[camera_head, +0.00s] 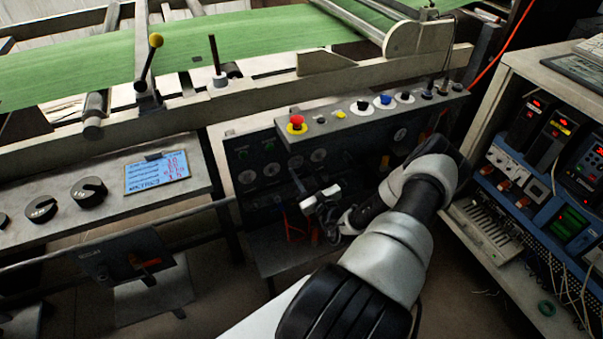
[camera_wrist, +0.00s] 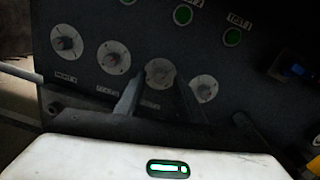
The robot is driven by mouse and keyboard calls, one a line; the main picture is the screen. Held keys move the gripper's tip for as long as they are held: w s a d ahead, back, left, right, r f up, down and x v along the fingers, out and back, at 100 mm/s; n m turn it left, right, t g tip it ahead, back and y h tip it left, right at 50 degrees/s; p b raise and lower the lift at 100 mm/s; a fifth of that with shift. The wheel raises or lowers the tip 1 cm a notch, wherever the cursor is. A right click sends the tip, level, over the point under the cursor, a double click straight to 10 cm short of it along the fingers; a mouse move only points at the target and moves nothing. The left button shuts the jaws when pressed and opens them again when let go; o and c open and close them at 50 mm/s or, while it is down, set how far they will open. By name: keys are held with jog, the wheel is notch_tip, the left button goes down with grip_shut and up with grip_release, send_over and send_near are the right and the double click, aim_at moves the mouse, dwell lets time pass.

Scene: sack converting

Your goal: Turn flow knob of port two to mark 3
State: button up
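A dark panel (camera_head: 262,150) carries a row of round white-faced flow knobs. In the wrist view several knobs slope down to the right: a far-left knob (camera_wrist: 67,43), a second knob (camera_wrist: 113,57), a third knob (camera_wrist: 160,73) and a far-right knob (camera_wrist: 204,88). Their labels are too blurred to tell which is port two, and the marks cannot be read. My gripper (camera_wrist: 160,84) is open, with its two fingers apart on either side of the third knob's face. I cannot tell whether they touch it. My gripper (camera_head: 306,192) also shows before the panel in the head view.
Green buttons (camera_wrist: 183,15) sit above the knobs. A sloped console with a red button (camera_head: 297,122) overhangs the panel. A display (camera_head: 156,172) and black knobs (camera_head: 89,191) lie left on a grey desk. A cabinet of electronics (camera_head: 550,180) stands close to my arm's right.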

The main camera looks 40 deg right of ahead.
jog(key=shift+w, duration=0.3)
grip_shut()
